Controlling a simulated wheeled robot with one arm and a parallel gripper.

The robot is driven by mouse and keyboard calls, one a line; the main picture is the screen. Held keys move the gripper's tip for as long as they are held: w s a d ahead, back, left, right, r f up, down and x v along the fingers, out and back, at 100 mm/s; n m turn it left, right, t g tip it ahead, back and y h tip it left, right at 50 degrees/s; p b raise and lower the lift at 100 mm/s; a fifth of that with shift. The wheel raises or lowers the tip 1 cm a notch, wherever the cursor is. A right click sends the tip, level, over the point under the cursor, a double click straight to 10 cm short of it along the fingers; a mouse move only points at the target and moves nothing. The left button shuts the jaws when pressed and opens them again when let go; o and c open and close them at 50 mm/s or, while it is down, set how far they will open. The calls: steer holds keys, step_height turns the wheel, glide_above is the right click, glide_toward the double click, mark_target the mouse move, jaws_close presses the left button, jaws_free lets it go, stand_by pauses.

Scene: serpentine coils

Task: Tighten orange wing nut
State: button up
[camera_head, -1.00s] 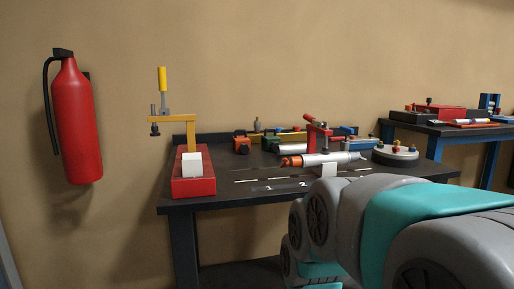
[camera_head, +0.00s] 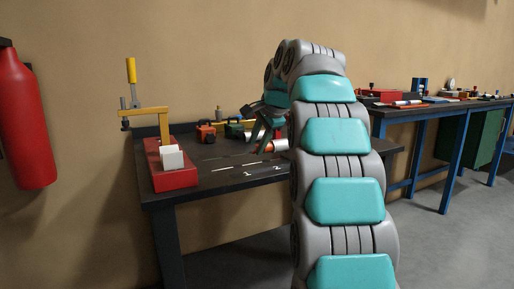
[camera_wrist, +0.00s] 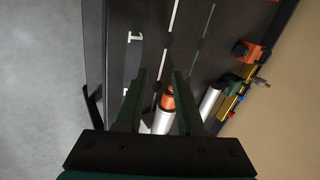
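My gripper (camera_wrist: 159,72) is open, its two dark green fingers spread and pointing down at the table. It also shows in the head view (camera_head: 258,145), over the middle of the black bench. An orange end piece (camera_wrist: 167,101) on a silver cylinder (camera_wrist: 162,121) lies between the fingers in the wrist view, nearer the right finger; I see no contact. In the head view the orange end (camera_head: 267,147) is just right of the fingertips, and my arm hides most of the cylinder (camera_head: 281,145). I cannot make out wings on the orange piece.
A red clamp stand (camera_head: 173,178) with a yellow handle and white block stands at the bench's left. Orange (camera_head: 206,132) and green (camera_head: 234,129) blocks sit at the back. A blue-legged bench (camera_head: 428,110) stands to the right.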

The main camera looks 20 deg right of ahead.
mark_target(257, 145)
steer(key=shift+m+t, duration=0.4)
steer(key=shift+m, duration=0.3)
steer(key=w+d+f, duration=0.1)
steer(key=w, duration=0.1)
steer(key=w+d+f, duration=0.1)
steer(key=w, duration=0.1)
steer(key=w+d+f, duration=0.1)
steer(key=w, duration=0.2)
steer(key=shift+f, duration=0.35)
steer(key=shift+s, duration=0.1)
jaws_close()
